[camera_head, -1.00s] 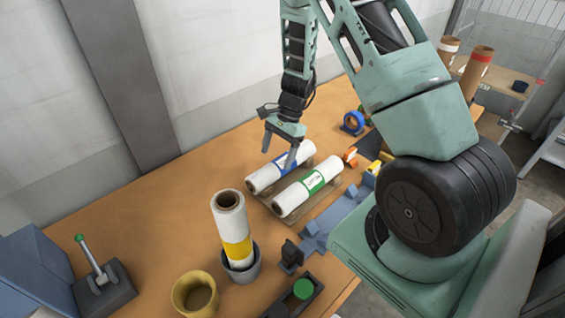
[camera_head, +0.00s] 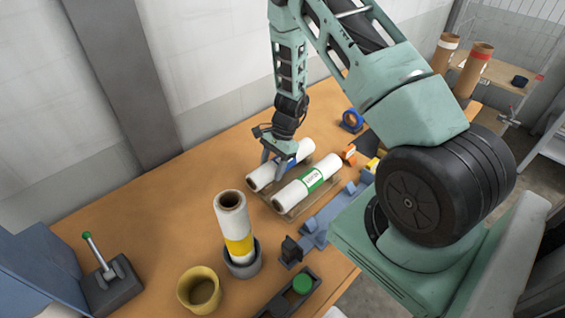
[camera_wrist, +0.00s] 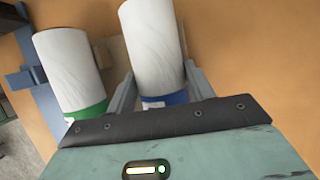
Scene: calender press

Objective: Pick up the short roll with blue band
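The short white roll with the blue band (camera_head: 259,180) lies on a low rack beside a similar roll with a green band (camera_head: 292,196). My gripper (camera_head: 278,165) is down at the blue-banded roll, near its band. In the wrist view the blue-banded roll (camera_wrist: 155,45) lies between my two fingers (camera_wrist: 160,88), one on each side. The fingers look open, with little or no gap to the roll; contact is hard to tell. The green-banded roll (camera_wrist: 72,65) lies just left of the left finger there. Part of the blue band is hidden by my gripper.
A yellow-banded roll (camera_head: 233,220) stands in a grey cup in front of the rack, beside a yellow cup (camera_head: 199,291). A blue ring (camera_head: 352,120) stands behind. A grey-blue fixture (camera_head: 320,228) lies right of the rack.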

